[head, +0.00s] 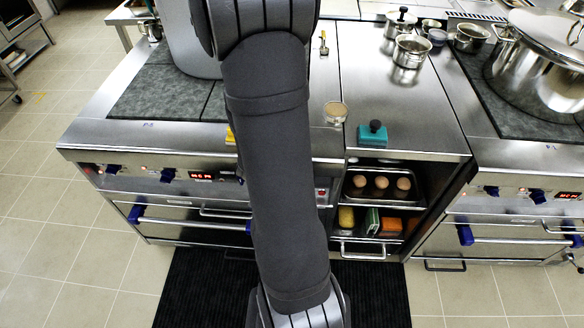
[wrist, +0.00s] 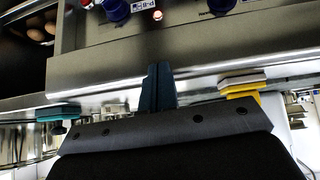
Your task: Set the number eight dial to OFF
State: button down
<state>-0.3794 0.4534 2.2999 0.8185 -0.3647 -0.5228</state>
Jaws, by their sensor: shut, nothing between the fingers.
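My gripper (wrist: 158,88) shows in the wrist view with its dark fingers together and nothing between them. It is near the counter's front edge, and in the head view it is hidden behind my own arm. Two blue dials, one left (wrist: 117,8) and one right (wrist: 220,6), are cut off at the top of the wrist view on the control panel, apart from the fingertips. A small label sits beside the left one; I cannot surely read its number. In the head view more blue dials (head: 167,174) show on the left stove's panel. I cannot tell which dial is number eight.
Eggs (head: 381,183) sit in the open cupboard. A large pot (head: 543,60) stands at right.

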jog(key=s+a+f+n+t+h, duration=0.25)
jog(key=s+f+h, duration=0.2)
jog(key=f, duration=0.35)
jog(key=w+d+f, duration=0.7)
jog(key=w+f, duration=0.1)
jog(key=shift+d+f+g+h, duration=0.2)
jog(key=shift+f+g+h, duration=0.15)
jog(key=shift+f, duration=0.05)
jog(key=shift+a+f+n+h, duration=0.25)
jog(key=shift+n+h, duration=0.2)
jog(key=shift+h, duration=0.25)
dwell(0.4)
notch_tip(320, 180, down, 3)
jog(key=n+t+h, duration=0.1)
jog(key=n+h, duration=0.1)
jog(key=n+t+h, duration=0.1)
jog(key=n+h, duration=0.1)
jog(key=h, duration=0.1)
jog(key=shift+d+t, duration=0.15)
jog(key=shift+t, duration=0.15)
jog(key=shift+f, duration=0.1)
dwell(0.5)
